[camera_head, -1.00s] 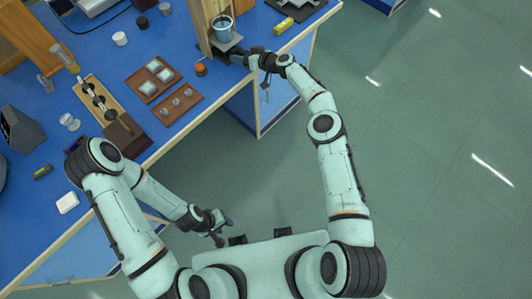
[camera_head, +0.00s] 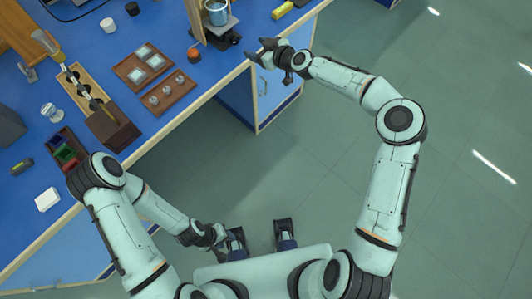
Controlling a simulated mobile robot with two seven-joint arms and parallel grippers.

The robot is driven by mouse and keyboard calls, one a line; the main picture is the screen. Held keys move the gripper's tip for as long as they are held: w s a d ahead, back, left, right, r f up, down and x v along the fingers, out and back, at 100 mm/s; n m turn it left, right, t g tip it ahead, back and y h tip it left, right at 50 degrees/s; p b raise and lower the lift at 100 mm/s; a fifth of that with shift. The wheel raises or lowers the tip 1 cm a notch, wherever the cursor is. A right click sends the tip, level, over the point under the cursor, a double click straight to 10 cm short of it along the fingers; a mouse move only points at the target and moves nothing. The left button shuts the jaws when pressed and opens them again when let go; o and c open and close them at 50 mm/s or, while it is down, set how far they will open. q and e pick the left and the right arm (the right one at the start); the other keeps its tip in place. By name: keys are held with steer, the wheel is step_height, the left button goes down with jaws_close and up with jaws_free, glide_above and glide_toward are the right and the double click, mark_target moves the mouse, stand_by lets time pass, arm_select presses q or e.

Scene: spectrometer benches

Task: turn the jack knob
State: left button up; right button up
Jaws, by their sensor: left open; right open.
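The jack (camera_head: 222,29) stands near the bench's front edge, its grey plate under a blue beaker (camera_head: 217,13). A small black knob (camera_head: 235,38) shows at its front right. My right gripper (camera_head: 257,50) is open and empty, just off the bench edge to the lower right of the knob, with a gap between them. Its fingers point toward the jack. My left gripper (camera_head: 222,234) is low in front of my body, away from the bench, open with nothing seen in it.
A wooden upright (camera_head: 197,22) stands left of the jack. An orange-topped dark jar (camera_head: 194,54) sits close by. Brown trays (camera_head: 172,92) with small dishes and a wooden rack (camera_head: 82,90) lie further left. A yellow object (camera_head: 282,10) lies to the right. The floor is clear.

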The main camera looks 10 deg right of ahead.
steer(key=s+a+f+m+g+h+p, duration=0.1)
steer(key=s+f+m+g, duration=0.5)
steer(key=s+f, duration=1.8)
steer(key=shift+s+a+m+g+h+p, duration=0.35)
steer(key=shift+s+a+g+p, duration=0.35)
steer(key=shift+s+p, duration=0.3)
